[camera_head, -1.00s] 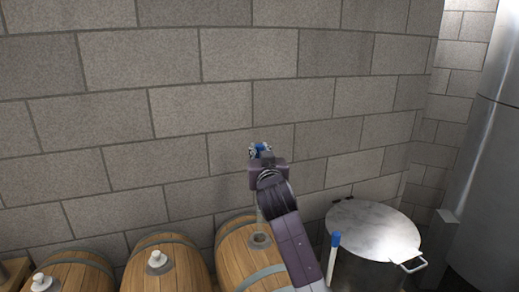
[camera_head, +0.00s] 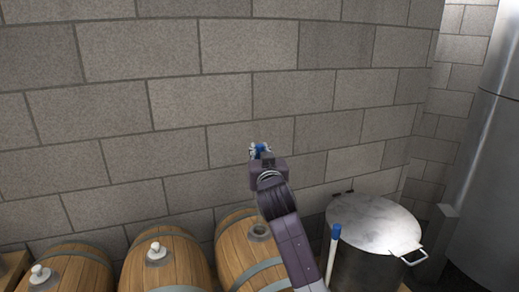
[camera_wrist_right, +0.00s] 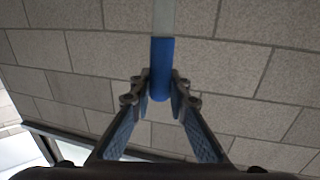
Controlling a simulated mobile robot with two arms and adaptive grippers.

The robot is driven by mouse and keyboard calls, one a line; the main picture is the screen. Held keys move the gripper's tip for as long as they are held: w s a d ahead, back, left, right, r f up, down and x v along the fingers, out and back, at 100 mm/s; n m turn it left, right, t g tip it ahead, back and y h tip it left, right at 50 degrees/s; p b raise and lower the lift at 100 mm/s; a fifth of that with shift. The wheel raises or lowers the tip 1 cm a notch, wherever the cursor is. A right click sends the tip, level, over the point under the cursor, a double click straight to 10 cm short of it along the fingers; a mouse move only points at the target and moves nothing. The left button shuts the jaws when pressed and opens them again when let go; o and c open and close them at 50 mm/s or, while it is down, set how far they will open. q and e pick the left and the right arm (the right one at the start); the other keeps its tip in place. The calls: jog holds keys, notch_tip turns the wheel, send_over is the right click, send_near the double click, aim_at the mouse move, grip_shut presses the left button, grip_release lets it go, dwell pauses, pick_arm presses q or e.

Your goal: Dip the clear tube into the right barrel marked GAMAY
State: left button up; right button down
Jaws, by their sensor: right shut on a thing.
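My right gripper (camera_head: 260,152) is shut on the blue end of the clear tube, high in front of the wall. The blue end (camera_wrist_right: 161,65) sits between the fingers in the right wrist view, and the clear length runs up out of the frame. In the head view only the blue tip of the tube (camera_head: 261,147) shows clearly; its lower part is hidden or too faint to make out. The right barrel (camera_head: 237,262) stands below the gripper with a dark open hole (camera_head: 260,231) in its top. No GAMAY marking is visible. My left gripper is not in view.
Two more barrels, the middle (camera_head: 178,272) and left (camera_head: 85,275), have pale bungs. A lidded metal pot (camera_head: 372,222) stands right of my arm, with a blue-topped pale rod (camera_head: 333,250) in front. A steel tank (camera_head: 490,190) stands far right. The stone wall is behind.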

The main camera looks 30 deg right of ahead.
jog(key=shift+f, duration=0.55)
notch_tip(320, 180, down, 8)
jog(key=b, duration=0.5)
jog(key=shift+r, duration=0.25)
dwell(0.6)
notch_tip(320, 180, down, 8)
jog(key=b, duration=0.5)
jog(key=shift+r, duration=0.25)
dwell(0.8)
dwell(3.1)
